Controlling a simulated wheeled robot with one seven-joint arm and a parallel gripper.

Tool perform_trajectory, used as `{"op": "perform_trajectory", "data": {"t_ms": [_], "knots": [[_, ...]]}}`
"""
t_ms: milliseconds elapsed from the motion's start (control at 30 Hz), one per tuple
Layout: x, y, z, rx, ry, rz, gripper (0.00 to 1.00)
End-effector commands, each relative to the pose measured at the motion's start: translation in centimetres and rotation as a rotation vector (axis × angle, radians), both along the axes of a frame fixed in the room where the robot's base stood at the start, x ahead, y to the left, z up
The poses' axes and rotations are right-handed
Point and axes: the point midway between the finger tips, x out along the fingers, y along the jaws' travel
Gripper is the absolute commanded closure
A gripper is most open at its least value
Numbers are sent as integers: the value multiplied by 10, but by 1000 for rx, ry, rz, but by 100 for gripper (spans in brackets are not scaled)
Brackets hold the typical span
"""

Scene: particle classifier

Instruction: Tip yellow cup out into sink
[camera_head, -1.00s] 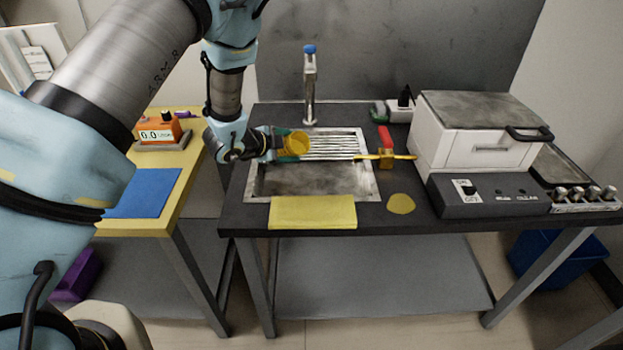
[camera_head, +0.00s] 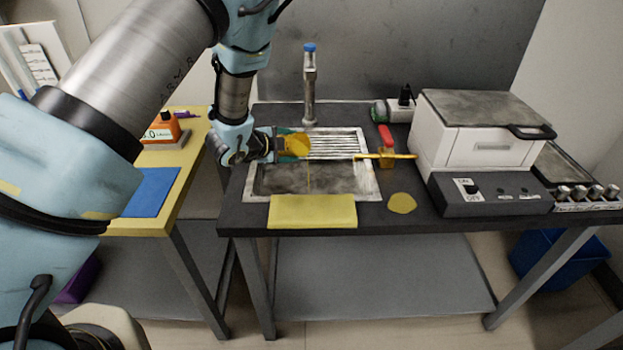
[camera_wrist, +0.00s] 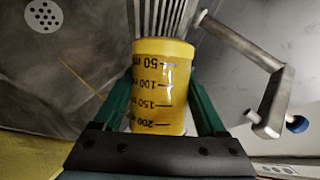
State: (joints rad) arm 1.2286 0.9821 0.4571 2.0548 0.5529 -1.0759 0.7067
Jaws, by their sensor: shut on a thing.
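The yellow cup (camera_head: 298,146) is tipped over above the left part of the metal sink (camera_head: 335,180). A thin yellow stream (camera_head: 309,177) runs down from its mouth into the basin. My gripper (camera_head: 284,145) is shut on the cup, coming from the left. In the wrist view the cup (camera_wrist: 160,90) shows black volume marks and sits between my green fingers. The stream (camera_wrist: 88,72) also shows there, left of the cup, near the round drain (camera_wrist: 42,16). The inside of the cup is not clearly visible.
A faucet (camera_head: 309,85) stands behind the sink. A yellow cloth (camera_head: 313,211) lies at its front edge, a yellow round patch (camera_head: 402,203) to the right. A red-handled tool (camera_head: 386,145) stands at the right rim, near a white machine (camera_head: 480,140).

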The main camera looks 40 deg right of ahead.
Motion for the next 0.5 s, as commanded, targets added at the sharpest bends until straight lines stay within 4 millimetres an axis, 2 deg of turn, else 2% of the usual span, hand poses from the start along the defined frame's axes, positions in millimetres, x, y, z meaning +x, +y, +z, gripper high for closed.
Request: {"op": "perform_trajectory", "data": {"t_ms": [500], "knots": [[0, 0, -3, 4, -60, 0, 94]]}}
